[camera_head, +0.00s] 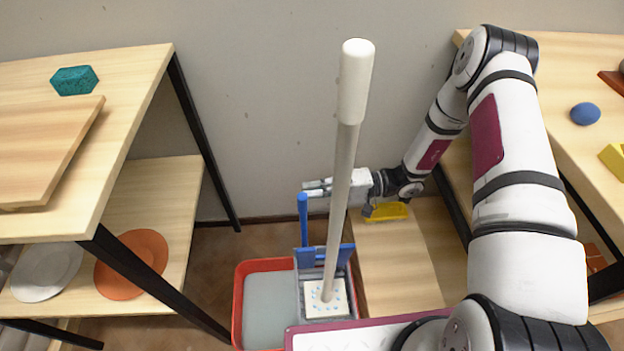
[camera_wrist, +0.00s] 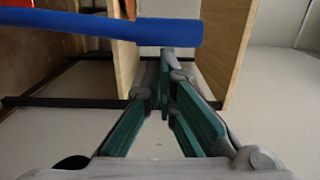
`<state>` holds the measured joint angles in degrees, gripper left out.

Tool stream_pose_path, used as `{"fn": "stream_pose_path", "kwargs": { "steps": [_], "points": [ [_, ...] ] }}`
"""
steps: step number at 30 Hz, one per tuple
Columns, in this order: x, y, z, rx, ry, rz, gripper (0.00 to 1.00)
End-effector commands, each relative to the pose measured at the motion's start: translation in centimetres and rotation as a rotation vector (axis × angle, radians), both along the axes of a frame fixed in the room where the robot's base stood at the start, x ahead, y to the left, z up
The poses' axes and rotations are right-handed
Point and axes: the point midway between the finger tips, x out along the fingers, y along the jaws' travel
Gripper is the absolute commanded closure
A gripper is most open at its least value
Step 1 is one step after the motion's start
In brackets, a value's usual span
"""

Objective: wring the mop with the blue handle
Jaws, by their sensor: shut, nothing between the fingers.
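A mop with a thick pale handle (camera_head: 343,155) stands slightly tilted. Its white, blue-dotted head (camera_head: 325,299) rests in the grey wringer (camera_head: 310,285) on a red bucket (camera_head: 238,305) of greyish water. A blue lever handle (camera_head: 303,215) stands upright at the wringer's left side, and blue plates show beside it. My gripper (camera_head: 314,189) is shut and empty at the top of the blue handle, behind the mop pole. In the wrist view the blue handle (camera_wrist: 120,27) crosses just beyond my green-padded fingers (camera_wrist: 166,62); I cannot tell whether they touch.
A wooden shelf unit at left holds a teal sponge (camera_head: 74,80), a board (camera_head: 45,150), a white plate (camera_head: 45,272) and an orange plate (camera_head: 131,263). A yellow object (camera_head: 386,211) lies on the low shelf at right. A blue ball (camera_head: 585,113) sits on the right table.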

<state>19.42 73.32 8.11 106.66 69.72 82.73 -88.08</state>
Motion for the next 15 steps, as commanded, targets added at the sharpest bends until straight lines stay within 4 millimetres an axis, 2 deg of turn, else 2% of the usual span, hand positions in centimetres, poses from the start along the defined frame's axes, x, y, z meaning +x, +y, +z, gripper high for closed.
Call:
{"fn": "stream_pose_path", "kwargs": {
  "steps": [1, 5, 9, 15],
  "points": [
    [-1.1, -0.1, 0.7, 0.004, -0.03, -0.004, 1.0],
    [-3.6, -0.1, 1.1, 0.004, -0.133, -0.004, 1.0],
    [-6.3, 0.0, 1.2, 0.004, -0.237, -0.003, 1.0],
    [-9.2, 0.0, 0.9, 0.003, -0.341, -0.003, 1.0]
  ]
}}
